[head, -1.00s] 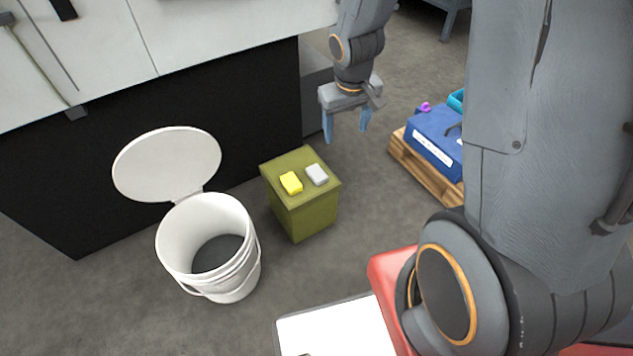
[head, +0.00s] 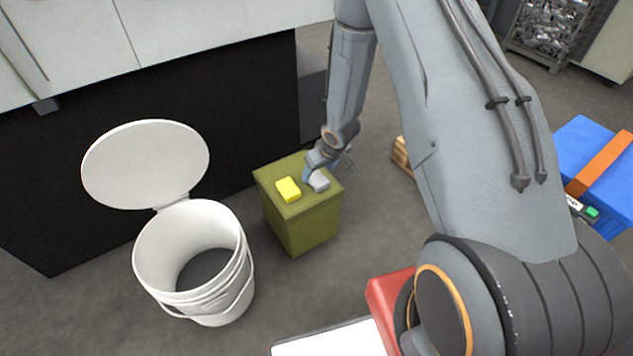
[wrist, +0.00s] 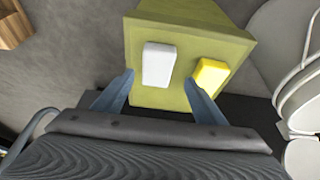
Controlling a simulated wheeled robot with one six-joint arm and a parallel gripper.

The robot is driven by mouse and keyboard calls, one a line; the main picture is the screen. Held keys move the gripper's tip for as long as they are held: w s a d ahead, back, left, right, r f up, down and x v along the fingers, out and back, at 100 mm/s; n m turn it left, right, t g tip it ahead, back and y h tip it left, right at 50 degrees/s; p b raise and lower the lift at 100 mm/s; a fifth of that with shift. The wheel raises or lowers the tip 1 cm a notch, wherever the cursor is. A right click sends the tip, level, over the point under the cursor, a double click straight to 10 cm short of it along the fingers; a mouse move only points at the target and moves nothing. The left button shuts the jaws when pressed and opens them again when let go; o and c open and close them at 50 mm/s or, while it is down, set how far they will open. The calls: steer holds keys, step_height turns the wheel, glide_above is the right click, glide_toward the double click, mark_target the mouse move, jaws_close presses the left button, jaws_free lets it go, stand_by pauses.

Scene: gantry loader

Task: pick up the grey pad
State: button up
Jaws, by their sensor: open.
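The grey pad (head: 319,184) lies on top of the olive-green box (head: 308,208), to the right of a yellow pad (head: 288,189). In the wrist view the grey pad (wrist: 158,65) looks pale, and the yellow pad (wrist: 211,76) is to its right. My gripper (head: 318,172) is just above the grey pad and hides part of it in the head view. In the wrist view my gripper (wrist: 160,92) is open, with one blue finger on the left of the grey pad and the other between it and the yellow pad. I cannot tell how far above the box top the fingertips are.
A white bucket (head: 240,280) with its lid raised stands left of the box. A large black-sided machine (head: 150,100) is behind. A blue case (head: 590,165) with an orange strap is at the right. Grey floor is clear in front of the box.

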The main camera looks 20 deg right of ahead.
mark_target(317, 178)
steer(key=x, duration=0.1)
steer(key=b+x, duration=0.1)
steer(key=x, duration=0.2)
steer(key=shift+d+f, duration=0.3)
steer(key=shift+f, duration=0.2)
steer(key=c, duration=1.2)
step_height(317, 178, up, 10)
steer(key=p, duration=0.3)
